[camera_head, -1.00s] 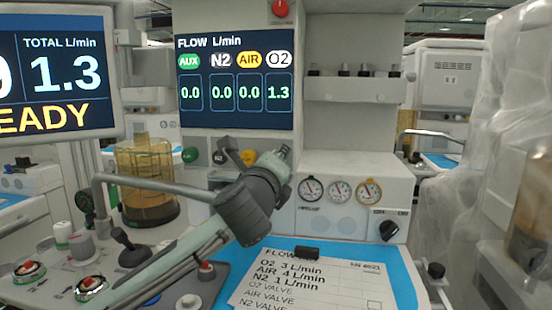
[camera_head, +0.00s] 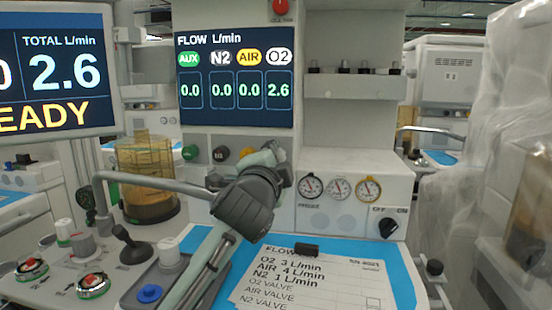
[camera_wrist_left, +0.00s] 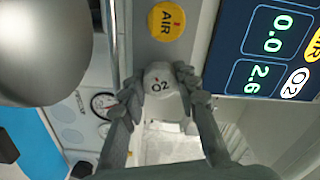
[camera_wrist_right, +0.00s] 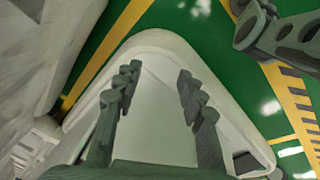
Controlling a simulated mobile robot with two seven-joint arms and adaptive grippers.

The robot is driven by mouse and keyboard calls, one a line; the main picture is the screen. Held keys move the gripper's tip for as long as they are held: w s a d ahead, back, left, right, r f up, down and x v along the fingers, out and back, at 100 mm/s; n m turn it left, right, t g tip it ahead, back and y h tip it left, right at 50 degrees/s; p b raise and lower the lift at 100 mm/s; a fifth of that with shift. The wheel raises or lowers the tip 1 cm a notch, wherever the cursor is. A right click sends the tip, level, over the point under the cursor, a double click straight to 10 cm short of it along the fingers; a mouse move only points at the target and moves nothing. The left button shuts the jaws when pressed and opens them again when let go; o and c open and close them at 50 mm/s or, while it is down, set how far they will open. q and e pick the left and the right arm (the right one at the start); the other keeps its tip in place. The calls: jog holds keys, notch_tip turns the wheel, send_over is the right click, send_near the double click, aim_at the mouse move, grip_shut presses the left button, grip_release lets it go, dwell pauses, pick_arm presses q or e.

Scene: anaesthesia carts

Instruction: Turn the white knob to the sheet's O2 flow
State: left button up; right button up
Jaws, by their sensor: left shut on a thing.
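The white O2 knob (camera_wrist_left: 160,84) sits between the fingers of my left gripper (camera_wrist_left: 160,95) in the left wrist view, one finger on each side. In the head view my left gripper (camera_head: 272,160) covers this knob at the flow panel. The flow display (camera_head: 236,80) reads O2 2.6, with AUX, N2 and AIR at 0.0. The sheet (camera_head: 305,284) lists O2 3 L/min, AIR 4 L/min and N2 1 L/min. My right gripper (camera_wrist_right: 158,95) is open and empty in the right wrist view.
The yellow AIR knob (camera_wrist_left: 166,21) is beside the O2 knob. Green AUX (camera_head: 190,152) and black N2 (camera_head: 220,154) knobs are farther left. Several gauges (camera_head: 340,188) are to the right. A bent metal rail (camera_head: 150,182) crosses at left. The big screen (camera_head: 55,75) shows total 2.6.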

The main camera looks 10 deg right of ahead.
pick_arm(q)
jog(key=shift+n, duration=1.6)
jog(key=o, duration=0.9)
jog(key=v, duration=1.2)
